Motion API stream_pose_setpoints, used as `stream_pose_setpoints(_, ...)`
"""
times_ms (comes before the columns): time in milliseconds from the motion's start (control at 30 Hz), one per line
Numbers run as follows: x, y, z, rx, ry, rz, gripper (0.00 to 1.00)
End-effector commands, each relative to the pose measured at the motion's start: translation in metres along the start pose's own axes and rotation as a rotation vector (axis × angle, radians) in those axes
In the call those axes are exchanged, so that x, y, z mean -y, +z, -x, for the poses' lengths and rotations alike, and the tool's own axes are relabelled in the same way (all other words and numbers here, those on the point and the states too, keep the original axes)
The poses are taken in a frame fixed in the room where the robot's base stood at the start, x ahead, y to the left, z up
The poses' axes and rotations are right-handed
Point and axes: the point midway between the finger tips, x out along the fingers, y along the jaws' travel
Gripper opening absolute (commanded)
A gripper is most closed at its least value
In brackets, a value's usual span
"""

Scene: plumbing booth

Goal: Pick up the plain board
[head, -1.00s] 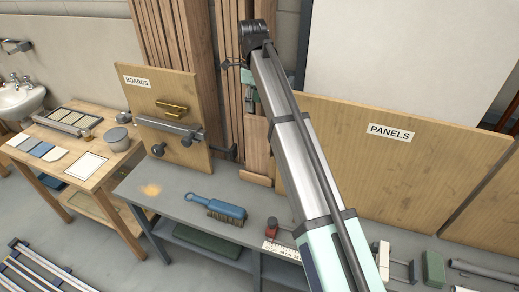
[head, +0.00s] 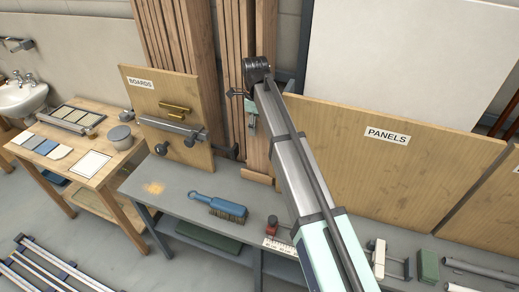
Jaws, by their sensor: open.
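Several tall wooden boards stand upright behind the sign marked BOARDS (head: 141,84). One lighter smooth board (head: 258,153) stands at the right end of this row, partly hidden by my arm. I cannot tell for sure that it is the plain board. My gripper (head: 238,94) is small in the head view, at the far end of my arm, in front of the upright boards. It is open and holds nothing that I can see. Whether it touches a board cannot be made out.
A grey bench (head: 180,190) below carries a blue-handled brush (head: 221,207), a red-topped item (head: 272,226) and a green block (head: 428,265). A panel marked PANELS (head: 400,165) stands right of my arm. A wooden table (head: 110,170) is at the left.

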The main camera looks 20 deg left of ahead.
Motion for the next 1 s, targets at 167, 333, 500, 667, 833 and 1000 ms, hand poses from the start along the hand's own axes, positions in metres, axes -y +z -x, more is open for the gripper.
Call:
stream_pose_setpoints(167,0.0002,0.0002,-0.0008,0.000,-0.001,0.000,0.54)
stream_pose_setpoints(333,0.0002,0.0001,-0.0008,0.000,0.000,0.000,0.01)
stream_pose_setpoints(500,0.0002,0.0001,-0.0003,0.000,0.000,0.000,0.00)
stream_pose_setpoints(667,0.0002,0.0002,-0.0004,0.000,0.000,0.000,0.00)
stream_pose_setpoints(833,-0.0005,0.0005,0.0004,0.000,0.000,0.000,0.00)
stream_pose_setpoints(1000,-0.0029,0.0018,0.0049,0.001,-0.001,0.000,0.00)
